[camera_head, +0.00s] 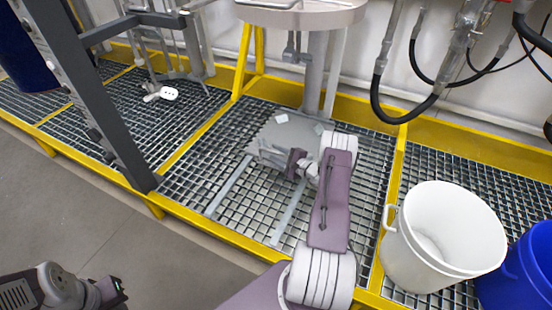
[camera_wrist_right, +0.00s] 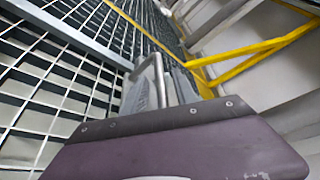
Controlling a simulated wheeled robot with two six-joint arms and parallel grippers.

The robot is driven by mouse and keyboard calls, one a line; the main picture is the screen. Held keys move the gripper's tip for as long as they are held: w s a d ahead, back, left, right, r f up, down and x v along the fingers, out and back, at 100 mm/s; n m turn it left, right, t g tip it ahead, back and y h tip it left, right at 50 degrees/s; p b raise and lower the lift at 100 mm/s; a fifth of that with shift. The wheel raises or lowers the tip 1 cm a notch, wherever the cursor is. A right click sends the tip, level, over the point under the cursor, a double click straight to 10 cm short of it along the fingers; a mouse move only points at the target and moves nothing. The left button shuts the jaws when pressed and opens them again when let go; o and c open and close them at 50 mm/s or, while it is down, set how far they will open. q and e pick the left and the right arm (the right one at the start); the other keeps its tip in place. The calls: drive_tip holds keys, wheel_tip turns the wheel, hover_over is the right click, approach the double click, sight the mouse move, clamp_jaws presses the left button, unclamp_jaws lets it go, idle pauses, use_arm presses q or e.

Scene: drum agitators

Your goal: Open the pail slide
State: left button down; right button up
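The pail slide (camera_head: 270,135) is a grey plate low on the grating beneath the drum stand, with two pale rails (camera_head: 232,186) running toward the front edge. My right arm reaches over it, and my right gripper (camera_head: 296,166) is at the slide's front edge. In the right wrist view a grey bar-like handle (camera_wrist_right: 150,84) shows just beyond the purple gripper body. The fingers' hold on it is hidden, so I cannot tell if they grip it. My left gripper (camera_head: 112,292) is at the lower left above the floor, away from the slide; its finger gap is unclear.
A white pail (camera_head: 440,235) stands on the grating at right, beside a blue pail (camera_head: 525,270). A dark grey post (camera_head: 95,100) rises at left. Yellow frame edges (camera_head: 215,228) border the grating. Hoses (camera_head: 400,115) hang at upper right. The grey floor (camera_head: 110,220) at front left is clear.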

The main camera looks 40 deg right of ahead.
drive_tip(key=shift+w, duration=0.25)
clamp_jaws()
drive_tip(key=shift+a, duration=0.1)
idle(1.2)
